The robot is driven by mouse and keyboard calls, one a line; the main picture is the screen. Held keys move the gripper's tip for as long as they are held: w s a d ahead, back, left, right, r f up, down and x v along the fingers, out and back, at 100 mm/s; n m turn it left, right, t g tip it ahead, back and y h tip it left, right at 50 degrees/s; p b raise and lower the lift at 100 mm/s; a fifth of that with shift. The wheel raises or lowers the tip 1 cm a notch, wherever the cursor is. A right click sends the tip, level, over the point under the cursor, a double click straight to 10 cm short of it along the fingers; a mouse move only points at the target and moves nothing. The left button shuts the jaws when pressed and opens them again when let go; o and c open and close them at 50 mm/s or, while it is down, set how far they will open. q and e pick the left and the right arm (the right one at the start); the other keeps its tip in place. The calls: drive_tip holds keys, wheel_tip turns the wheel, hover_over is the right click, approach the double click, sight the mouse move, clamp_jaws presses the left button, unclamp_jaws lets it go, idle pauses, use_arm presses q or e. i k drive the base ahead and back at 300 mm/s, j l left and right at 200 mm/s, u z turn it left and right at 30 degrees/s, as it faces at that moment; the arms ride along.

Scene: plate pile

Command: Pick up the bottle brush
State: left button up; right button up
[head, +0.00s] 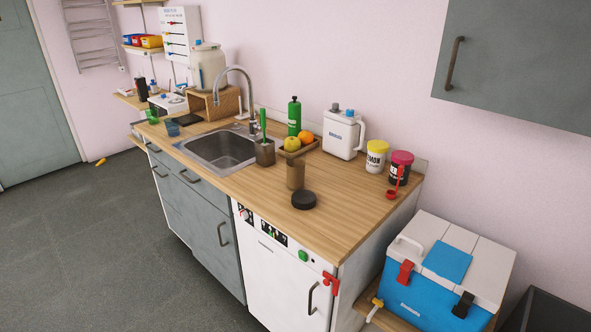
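A green upright handle (263,122), which looks like the bottle brush, stands in a brown-grey holder (265,153) on the wooden counter. It is just right of the sink (222,150). The brush's lower end is hidden inside the holder. Neither of my grippers is in the head view.
A green bottle (294,118), a yellow fruit (291,144) and an orange (306,137) stand close right of the holder. A brown cup (295,174) and a black lid (304,200) are in front. The faucet (247,92) rises behind. The counter's right front is clear.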

sight(262, 111)
drive_tip(key=z, duration=0.25)
drive_tip(key=i+j+z, duration=0.25)
drive_tip(key=z, duration=0.2)
drive_tip(key=i+j+z, duration=0.15)
drive_tip(key=j+z, duration=0.25)
